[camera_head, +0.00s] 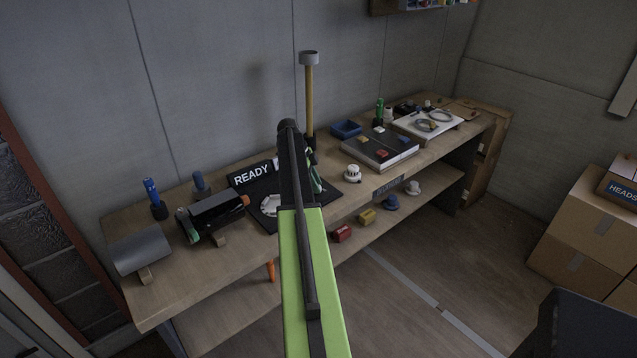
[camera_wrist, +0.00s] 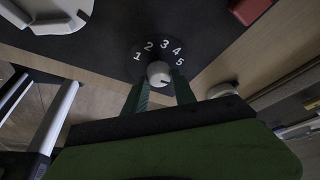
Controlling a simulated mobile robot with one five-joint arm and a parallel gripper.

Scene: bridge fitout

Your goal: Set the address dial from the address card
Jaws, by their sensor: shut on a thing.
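In the wrist view, the address dial is a small pale round knob (camera_wrist: 159,71) on a dark panel (camera_wrist: 110,42). White numbers 1 to 5 (camera_wrist: 164,44) arc around its far side. My gripper (camera_wrist: 160,84) has its two green fingers on either side of the knob, shut on it. A small dark mark shows on the knob's lower right, but I cannot tell which number it points to. In the head view, my arm hides the knob and most of the gripper. I cannot make out an address card in either view.
The dark mat with a READY sign (camera_head: 252,174) lies on the wooden workbench (camera_head: 165,290). A white round device (camera_head: 352,172) stands right of it, and a black cylinder tool (camera_head: 215,212) lies left. A long-handled mallet (camera_head: 309,95) stands behind. Cardboard boxes (camera_head: 590,225) stand at the right.

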